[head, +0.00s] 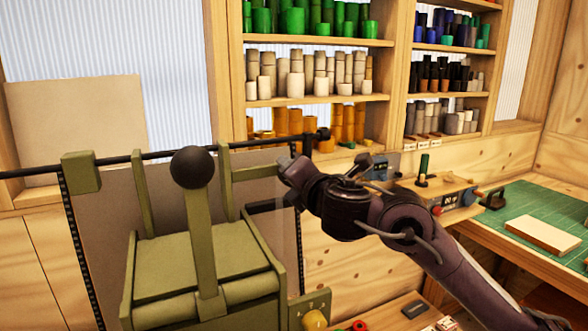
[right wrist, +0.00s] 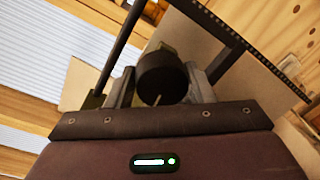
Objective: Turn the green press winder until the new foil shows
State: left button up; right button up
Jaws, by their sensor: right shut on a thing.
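The green press (head: 200,265) stands at the front left, with a tall lever topped by a black ball (head: 193,167). Behind it hangs a dull grey-brown foil sheet (head: 105,225) between black perforated strips, under a dark horizontal bar. My right gripper (head: 288,172) is at the right end of the press frame; its fingertips are hard to make out there. In the right wrist view, its two fingers are shut on the sides of a dark round winder knob (right wrist: 162,78). My left gripper is not in view.
Shelves (head: 318,100) with several coloured rolls stand behind. A wooden box with a green handle (head: 422,170) and a green cutting mat (head: 530,215) with a pale block (head: 543,234) lie to the right. A yellow knob (head: 314,320) is low at the front.

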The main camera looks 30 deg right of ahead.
jog(key=m+p, duration=0.1)
jog(key=m, duration=0.2)
jog(key=shift+m+y, duration=0.3)
jog(key=shift+d+f+m+p, duration=0.1)
jog(key=shift+m+p, duration=0.5)
jog(key=shift+m, duration=1.2)
jog(key=shift+y, duration=0.3)
jog(key=o, duration=1)
jog(key=shift+s, duration=0.1)
jog(key=s, duration=0.7)
jog(key=shift+s+r+p, duration=0.3)
jog(key=shift+p, duration=0.05)
